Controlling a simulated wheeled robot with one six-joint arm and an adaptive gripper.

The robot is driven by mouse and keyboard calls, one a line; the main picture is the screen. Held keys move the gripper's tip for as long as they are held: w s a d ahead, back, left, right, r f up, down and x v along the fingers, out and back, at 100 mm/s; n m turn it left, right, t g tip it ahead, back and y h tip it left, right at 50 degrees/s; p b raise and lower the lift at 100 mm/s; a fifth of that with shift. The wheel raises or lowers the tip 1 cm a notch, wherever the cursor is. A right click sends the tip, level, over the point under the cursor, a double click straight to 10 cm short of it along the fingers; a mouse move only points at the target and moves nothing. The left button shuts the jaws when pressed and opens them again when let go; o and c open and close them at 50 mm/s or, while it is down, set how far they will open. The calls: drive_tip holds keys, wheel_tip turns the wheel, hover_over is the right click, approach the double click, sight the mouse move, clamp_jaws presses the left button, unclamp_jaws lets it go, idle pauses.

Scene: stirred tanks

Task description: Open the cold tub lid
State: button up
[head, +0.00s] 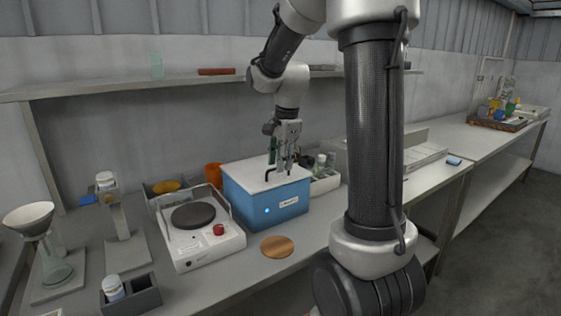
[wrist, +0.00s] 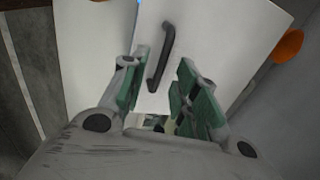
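The cold tub (head: 262,211) is a blue box on the bench with a label on its front. Its white lid (head: 244,175) lies on top and looks closed. The lid has a black bar handle (head: 273,172), which also shows in the wrist view (wrist: 162,56). My gripper (head: 284,162) is above the lid by the handle, pointing down. In the wrist view its green-padded fingers (wrist: 156,95) are apart, with the handle's near end showing between them. I cannot tell whether either finger touches the handle.
A hot plate (head: 203,232) stands left of the tub, with a round wooden disc (head: 277,246) in front. A white bin with bottles (head: 324,180) is close on the right. An orange cup (head: 213,174) is behind; a shelf (head: 130,85) runs above.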

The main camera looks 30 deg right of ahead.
drive_tip(key=shift+f, duration=0.25)
clamp_jaws()
drive_tip(key=shift+r, duration=0.15)
